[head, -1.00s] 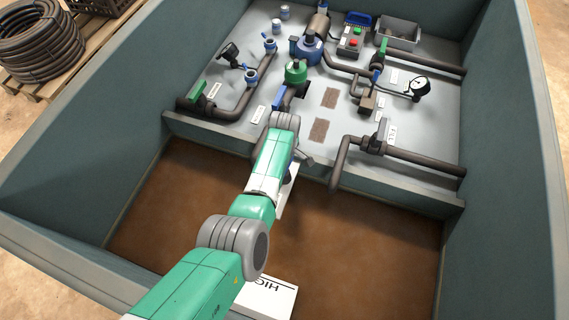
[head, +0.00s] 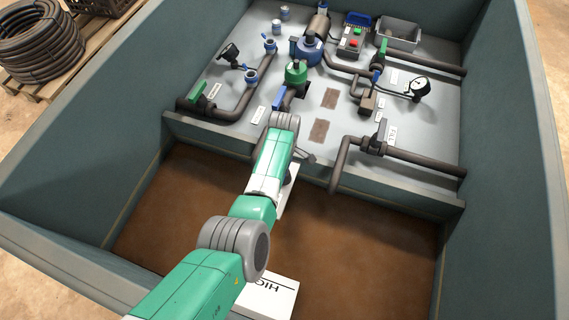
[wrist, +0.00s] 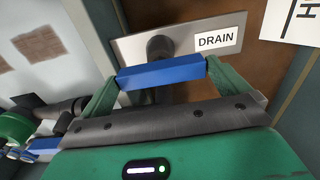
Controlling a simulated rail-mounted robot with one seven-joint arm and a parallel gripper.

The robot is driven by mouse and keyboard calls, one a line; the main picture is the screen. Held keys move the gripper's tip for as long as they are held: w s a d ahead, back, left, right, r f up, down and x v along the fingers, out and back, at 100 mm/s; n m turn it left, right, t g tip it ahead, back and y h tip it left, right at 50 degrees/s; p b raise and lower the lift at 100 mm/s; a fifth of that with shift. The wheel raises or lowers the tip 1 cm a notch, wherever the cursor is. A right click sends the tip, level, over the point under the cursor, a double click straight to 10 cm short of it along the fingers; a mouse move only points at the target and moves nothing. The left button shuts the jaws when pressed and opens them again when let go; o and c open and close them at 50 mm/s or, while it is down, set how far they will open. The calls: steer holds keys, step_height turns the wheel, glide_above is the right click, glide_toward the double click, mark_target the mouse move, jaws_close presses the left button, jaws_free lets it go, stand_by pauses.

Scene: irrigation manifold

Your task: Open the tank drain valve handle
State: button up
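In the wrist view, the blue drain valve handle (wrist: 162,75) is a short bar in front of a dark round stem on a grey plate. A white label (wrist: 216,40) on the plate reads DRAIN. My gripper (wrist: 162,82) has its two green fingers wide apart, one at each end of the bar. The bar spans the gap; I cannot tell whether the fingers touch its ends. In the head view my arm reaches down to the front edge of the grey deck, and my fingers and the drain handle are hidden.
The grey deck (head: 415,167) carries dark pipes, a green-topped valve (head: 296,73), a blue filter housing (head: 308,50), a gauge (head: 420,87) and a control box (head: 353,40). Below its front edge lies a brown basin floor (head: 350,240) within teal walls (head: 85,150). The floor right of my arm is free.

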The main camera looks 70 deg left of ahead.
step_height(320, 180, up, 8)
steer(key=p, duration=0.4)
steer(key=shift+f+p, duration=0.1)
steer(key=shift+p, duration=0.2)
step_height(320, 180, up, 3)
steer(key=p, duration=0.3)
stand_by(0.4)
